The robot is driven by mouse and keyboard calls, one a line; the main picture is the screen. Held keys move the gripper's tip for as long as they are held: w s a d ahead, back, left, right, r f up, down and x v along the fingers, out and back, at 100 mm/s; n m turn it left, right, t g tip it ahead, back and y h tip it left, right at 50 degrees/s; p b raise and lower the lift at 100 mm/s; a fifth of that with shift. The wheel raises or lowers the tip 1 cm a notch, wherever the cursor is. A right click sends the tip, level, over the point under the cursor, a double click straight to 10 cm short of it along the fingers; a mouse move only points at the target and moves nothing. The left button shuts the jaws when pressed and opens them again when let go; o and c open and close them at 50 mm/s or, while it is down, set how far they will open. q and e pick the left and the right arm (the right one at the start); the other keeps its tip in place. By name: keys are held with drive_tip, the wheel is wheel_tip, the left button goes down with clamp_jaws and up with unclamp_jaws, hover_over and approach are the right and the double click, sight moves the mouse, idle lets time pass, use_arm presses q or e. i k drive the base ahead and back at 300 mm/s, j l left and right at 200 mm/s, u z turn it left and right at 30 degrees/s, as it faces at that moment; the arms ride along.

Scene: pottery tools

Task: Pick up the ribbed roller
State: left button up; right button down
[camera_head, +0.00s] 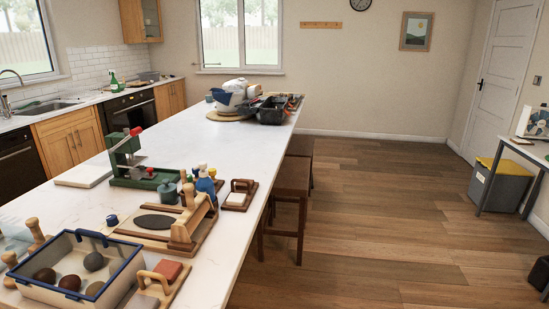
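I cannot single out the ribbed roller for certain. Wooden pieces with rounded knob handles (37,230) stand at the left edge of the island, beside the blue-rimmed tray. Another wooden knobbed piece (189,197) stands at the wooden frame with the dark oval pad (154,222). Any ribbing is too small to tell. Neither of my grippers is in view.
The long white island (170,150) holds a blue-rimmed tray (125,275) with several round lumps, a green press (130,165), small bottles (205,184), and a mixer-like machine (232,95) at the far end. Brown stools (290,185) stand along its right side. The wooden floor (380,220) right of it is largely clear.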

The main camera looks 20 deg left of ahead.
sight(33, 223)
drive_tip(key=k+j, duration=0.3)
drive_tip(key=j, duration=0.15)
drive_tip(key=k+j, duration=0.3)
drive_tip(key=j, duration=0.15)
